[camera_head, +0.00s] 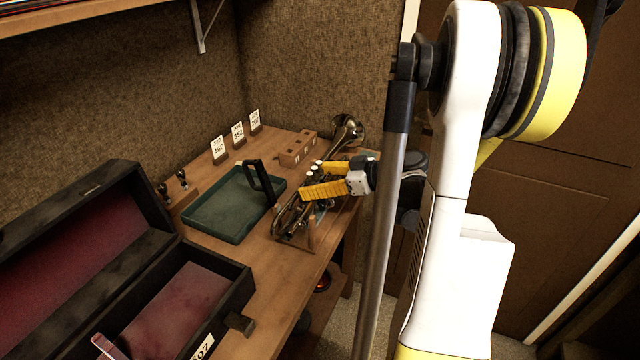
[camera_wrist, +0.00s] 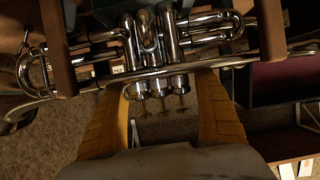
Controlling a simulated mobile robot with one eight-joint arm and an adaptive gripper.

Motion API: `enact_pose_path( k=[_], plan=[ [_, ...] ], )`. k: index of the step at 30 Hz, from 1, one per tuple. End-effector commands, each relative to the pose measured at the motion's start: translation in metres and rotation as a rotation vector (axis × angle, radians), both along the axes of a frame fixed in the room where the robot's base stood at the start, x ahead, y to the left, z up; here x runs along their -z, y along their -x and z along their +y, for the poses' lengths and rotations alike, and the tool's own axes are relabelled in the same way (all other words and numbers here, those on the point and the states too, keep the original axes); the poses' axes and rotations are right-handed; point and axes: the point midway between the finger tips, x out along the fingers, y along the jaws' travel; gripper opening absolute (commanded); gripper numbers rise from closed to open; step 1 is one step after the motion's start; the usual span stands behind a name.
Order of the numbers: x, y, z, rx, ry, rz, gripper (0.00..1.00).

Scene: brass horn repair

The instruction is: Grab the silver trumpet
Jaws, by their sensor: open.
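The silver trumpet (camera_head: 347,132) rests on a small wooden stand (camera_head: 311,236) near the bench's front edge, bell toward the back right. In the wrist view the trumpet (camera_wrist: 148,78) lies across the upper picture, with two brown stand posts (camera_wrist: 57,45) crossing it. My gripper (camera_head: 312,181) is open at the trumpet's middle and hides part of it in the head view. In the wrist view its yellow fingers (camera_wrist: 165,88) lie on either side of the valve section. I cannot tell whether they touch it.
A green tray (camera_head: 205,222) with a black upright handle (camera_head: 261,183) lies left of the trumpet. A wooden block (camera_head: 297,150) and numbered cards (camera_head: 237,131) stand behind. An open black case (camera_head: 140,190) with red lining fills the left. A shelf (camera_head: 60,14) hangs above.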

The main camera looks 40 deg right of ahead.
Motion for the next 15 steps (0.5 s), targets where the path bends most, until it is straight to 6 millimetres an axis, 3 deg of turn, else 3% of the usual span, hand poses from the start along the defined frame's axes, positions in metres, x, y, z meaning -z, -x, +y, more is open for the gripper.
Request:
enact_pose_path(
  k=[3,8,9,15],
  plan=[
    [-0.0005,0.0003,-0.0002,0.0,0.0,0.0,0.8],
    [-0.0005,0.0005,-0.0003,0.0,0.0,0.0,0.32],
    [-0.0005,0.0005,-0.0003,0.0,0.0,0.0,0.27],
    [-0.0015,0.0003,-0.0002,0.0,-0.001,-0.002,0.27]
  ],
)
